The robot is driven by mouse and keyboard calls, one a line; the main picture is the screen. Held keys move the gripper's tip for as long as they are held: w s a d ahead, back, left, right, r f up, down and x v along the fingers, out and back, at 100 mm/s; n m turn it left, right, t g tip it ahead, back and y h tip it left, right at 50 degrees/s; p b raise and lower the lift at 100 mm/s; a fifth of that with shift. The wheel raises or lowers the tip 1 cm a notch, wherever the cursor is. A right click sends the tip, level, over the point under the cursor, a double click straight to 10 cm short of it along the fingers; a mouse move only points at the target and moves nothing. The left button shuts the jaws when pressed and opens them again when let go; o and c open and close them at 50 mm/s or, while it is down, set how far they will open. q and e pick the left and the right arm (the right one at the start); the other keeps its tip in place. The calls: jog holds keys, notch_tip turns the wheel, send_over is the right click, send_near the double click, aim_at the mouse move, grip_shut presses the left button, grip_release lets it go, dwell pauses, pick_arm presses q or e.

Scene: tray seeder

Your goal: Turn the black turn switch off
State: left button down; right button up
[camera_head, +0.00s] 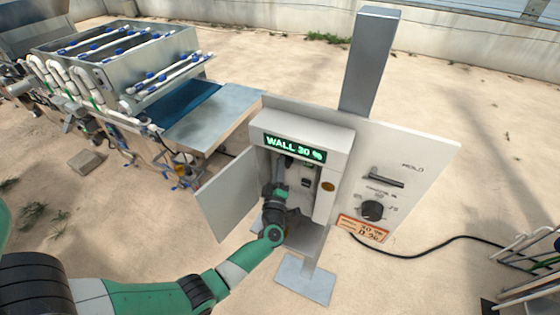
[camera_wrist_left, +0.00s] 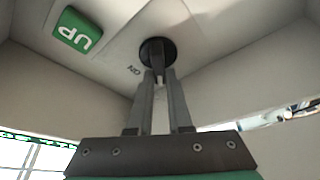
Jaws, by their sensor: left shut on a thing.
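The black turn switch (camera_wrist_left: 157,50) is a round dark knob on the pale inner wall of the open box, with an "ON" label beside it. My left gripper (camera_wrist_left: 158,76) is shut on its grip, with the fingertips one on each side. In the head view my left gripper (camera_head: 282,173) reaches into the box and hides most of the switch there. Which way the switch is turned is hard to tell. My right gripper is not in view.
A green "UP" button (camera_wrist_left: 78,30) sits near the switch. The box's open door (camera_head: 228,194) stands left of my arm. The display (camera_head: 294,148) reads "WALL 30 %". A panel (camera_head: 425,160) with another black knob (camera_head: 372,210) is at right. The seeder (camera_head: 190,100) stands at left.

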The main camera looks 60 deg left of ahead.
pick_arm(q)
jog(key=shift+n, duration=0.7)
jog(key=c, duration=0.8)
grip_release()
jog(key=shift+c, duration=0.2)
jog(key=p+v, duration=0.1)
jog(key=v, duration=1)
jog(key=shift+d, duration=0.35)
jog(key=shift+s+r, duration=0.1)
jog(key=shift+s, duration=0.05)
